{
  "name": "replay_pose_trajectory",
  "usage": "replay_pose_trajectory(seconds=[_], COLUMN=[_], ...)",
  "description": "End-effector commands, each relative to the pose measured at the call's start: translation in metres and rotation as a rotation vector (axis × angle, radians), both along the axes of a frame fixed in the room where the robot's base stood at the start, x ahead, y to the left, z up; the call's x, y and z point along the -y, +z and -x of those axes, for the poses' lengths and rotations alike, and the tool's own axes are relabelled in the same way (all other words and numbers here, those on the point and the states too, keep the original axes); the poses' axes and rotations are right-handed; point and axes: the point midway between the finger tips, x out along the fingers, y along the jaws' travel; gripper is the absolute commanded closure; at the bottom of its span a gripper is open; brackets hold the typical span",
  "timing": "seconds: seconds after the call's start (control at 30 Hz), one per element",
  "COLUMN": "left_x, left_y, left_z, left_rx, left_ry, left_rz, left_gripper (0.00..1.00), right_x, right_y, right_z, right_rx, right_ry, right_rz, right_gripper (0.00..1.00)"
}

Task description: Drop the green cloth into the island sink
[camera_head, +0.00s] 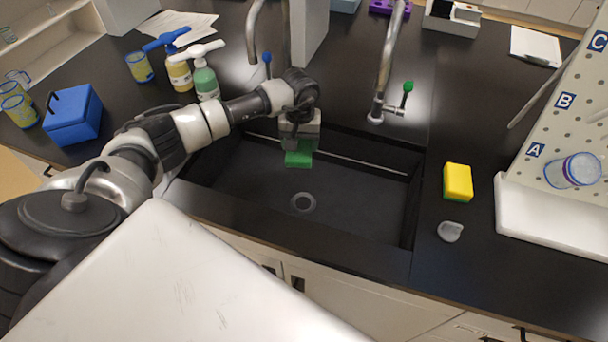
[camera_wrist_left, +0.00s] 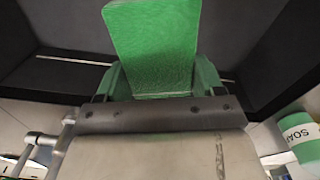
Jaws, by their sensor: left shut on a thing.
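The green cloth (camera_head: 299,159) hangs below my left gripper (camera_head: 299,147), over the left back part of the sink. My left gripper is shut on the cloth. In the left wrist view the cloth (camera_wrist_left: 155,45) stands out flat from between the fingers, with the dark sink interior behind it. The island sink (camera_head: 350,190) is a black basin set in the dark counter. Its floor shows a round drain (camera_head: 303,202) and is otherwise bare. My right gripper is not in view.
Two taps rise behind the sink, one with a blue handle (camera_head: 267,62), one with a green handle (camera_head: 407,90). A yellow sponge (camera_head: 458,180) and a grey lid-like piece (camera_head: 450,231) lie right of the sink. Pump bottles (camera_head: 205,82) and a blue box (camera_head: 74,115) stand left.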

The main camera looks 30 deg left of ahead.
Motion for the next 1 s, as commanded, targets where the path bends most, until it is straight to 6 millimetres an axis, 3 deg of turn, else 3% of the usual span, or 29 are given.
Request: replay_pose_trajectory(seconds=[0.3, 0.33, 0.5, 0.83, 1.0], left_x=[0.000, 0.000, 0.000, 0.000, -0.001], left_y=[-0.005, -0.005, -0.005, -0.002, 0.020], left_z=[0.000, 0.000, 0.000, -0.001, -0.001], left_rx=[0.001, 0.001, 0.001, 0.002, 0.007], left_ry=[0.000, 0.000, 0.000, 0.000, 0.000], left_rz=[0.000, 0.000, 0.000, 0.000, -0.002], left_gripper=[0.58, 0.29, 0.03, 0.02, 0.02], right_x=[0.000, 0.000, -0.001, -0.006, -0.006], right_y=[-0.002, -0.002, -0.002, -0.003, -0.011], right_z=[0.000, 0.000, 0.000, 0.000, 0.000], right_rx=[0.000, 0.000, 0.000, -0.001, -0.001], right_ry=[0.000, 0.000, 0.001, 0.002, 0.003], right_rz=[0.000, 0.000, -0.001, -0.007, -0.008], right_gripper=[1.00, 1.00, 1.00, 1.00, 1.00])
